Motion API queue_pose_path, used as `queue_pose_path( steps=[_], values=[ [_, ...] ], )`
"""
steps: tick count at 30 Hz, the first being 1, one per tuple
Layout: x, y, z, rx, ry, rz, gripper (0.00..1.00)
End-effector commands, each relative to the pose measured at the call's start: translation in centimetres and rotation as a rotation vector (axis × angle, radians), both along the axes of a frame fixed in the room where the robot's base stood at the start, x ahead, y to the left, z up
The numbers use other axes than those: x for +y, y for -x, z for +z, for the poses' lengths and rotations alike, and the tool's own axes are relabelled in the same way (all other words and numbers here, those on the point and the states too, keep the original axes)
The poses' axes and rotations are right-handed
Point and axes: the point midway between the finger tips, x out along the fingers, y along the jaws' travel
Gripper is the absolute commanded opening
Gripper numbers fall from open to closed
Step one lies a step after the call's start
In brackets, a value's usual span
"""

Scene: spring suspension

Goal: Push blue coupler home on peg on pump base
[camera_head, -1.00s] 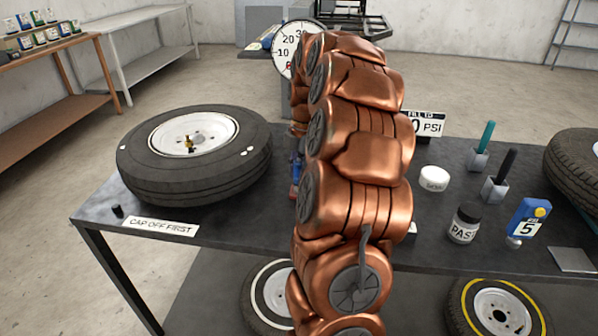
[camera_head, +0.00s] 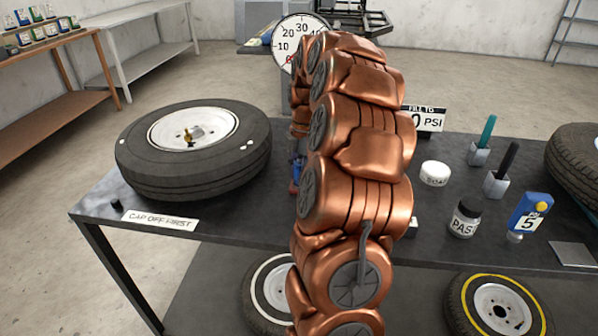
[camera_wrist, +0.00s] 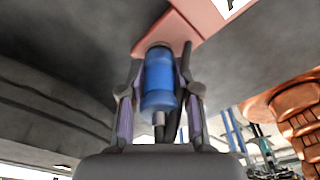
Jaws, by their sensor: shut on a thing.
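In the wrist view the blue coupler (camera_wrist: 159,80) is a blue cylinder held between the two fingers of my gripper (camera_wrist: 160,60), which is shut on it. A short grey stub shows at its near end. Its far end is at the edge of a reddish plate, seemingly the pump base (camera_wrist: 195,20). The peg is hidden, so I cannot tell how far the coupler sits on it. In the head view my copper arm hides the gripper and most of the base; only a small blue and red bit (camera_head: 295,175) shows left of the arm.
A tire with a white rim (camera_head: 255,150) lies on the dark table (camera_head: 250,222) at left, by a "CAP OFF FIRST" label (camera_head: 160,220). A round gauge (camera_head: 298,35) stands behind.

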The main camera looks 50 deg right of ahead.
Motion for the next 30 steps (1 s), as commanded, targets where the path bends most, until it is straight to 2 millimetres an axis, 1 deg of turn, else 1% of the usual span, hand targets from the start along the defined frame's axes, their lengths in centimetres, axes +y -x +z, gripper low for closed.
queue_pose_path(
  steps=[1, 9, 20, 30],
  values=[
    [0.0, 0.0, -0.1, 0.000, 0.000, 0.000, 0.33],
    [0.0, 0.0, 0.0, -0.001, 0.000, 0.000, 0.61],
    [0.0, 0.0, 0.1, -0.001, 0.001, 0.000, 0.61],
    [-0.1, -0.1, 2.1, -0.005, 0.003, -0.001, 0.61]
  ],
)
